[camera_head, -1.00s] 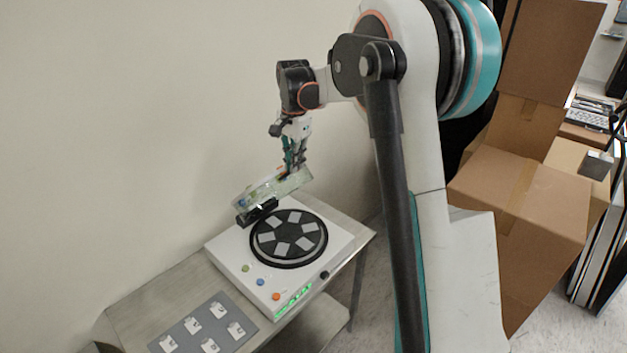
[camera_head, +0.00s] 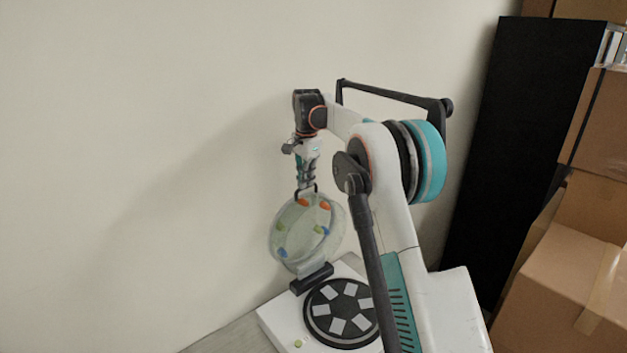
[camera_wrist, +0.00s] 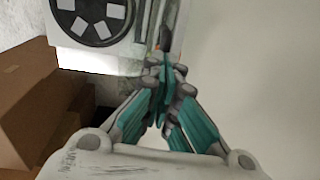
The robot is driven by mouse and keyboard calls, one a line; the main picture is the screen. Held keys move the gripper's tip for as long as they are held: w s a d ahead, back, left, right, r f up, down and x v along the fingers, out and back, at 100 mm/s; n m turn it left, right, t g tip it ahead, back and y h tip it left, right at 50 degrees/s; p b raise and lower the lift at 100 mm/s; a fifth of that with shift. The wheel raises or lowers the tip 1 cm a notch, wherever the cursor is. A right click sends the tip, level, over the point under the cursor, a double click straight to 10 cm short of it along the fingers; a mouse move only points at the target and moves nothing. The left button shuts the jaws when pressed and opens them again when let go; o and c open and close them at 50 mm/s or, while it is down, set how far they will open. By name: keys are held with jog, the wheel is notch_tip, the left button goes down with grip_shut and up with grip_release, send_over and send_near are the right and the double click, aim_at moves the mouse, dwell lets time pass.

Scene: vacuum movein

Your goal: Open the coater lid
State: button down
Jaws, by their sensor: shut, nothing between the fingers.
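The coater (camera_head: 282,325) is a white box with a black round turntable (camera_head: 341,312) holding several pale square pieces. Its clear round lid (camera_head: 306,240) stands raised, nearly upright, above the dark hinge block (camera_head: 311,278) at the back. Coloured spots show on or through the lid. My gripper (camera_head: 306,184) points down at the lid's upper edge, by a small dark handle (camera_head: 303,191). In the wrist view its fingers (camera_wrist: 163,82) are shut with nothing seen between them. A dark piece shows just beyond the fingertips; whether they touch it I cannot tell.
The coater stands on a grey table (camera_head: 230,335) close to the pale wall (camera_head: 130,150). Cardboard boxes (camera_head: 560,290) and a tall black cabinet (camera_head: 505,130) stand at the right. The air left of the lid is clear.

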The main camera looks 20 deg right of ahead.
jog(key=shift+w+a+f, duration=0.3)
jog(key=shift+f, duration=0.3)
jog(key=shift+w+a+f, duration=0.25)
jog(key=shift+f, duration=0.35)
jog(key=shift+s+d, duration=0.2)
jog(key=c, duration=1.7)
grip_release()
jog(key=shift+d, duration=0.1)
jog(key=shift+w+a+f, duration=0.45)
jog(key=shift+w+f, duration=0.1)
jog(key=shift+w, duration=0.25)
jog(key=shift+s+a+r, duration=0.1)
jog(key=shift+r, duration=0.15)
jog(key=shift+r, duration=0.1)
jog(key=shift+d, duration=0.2)
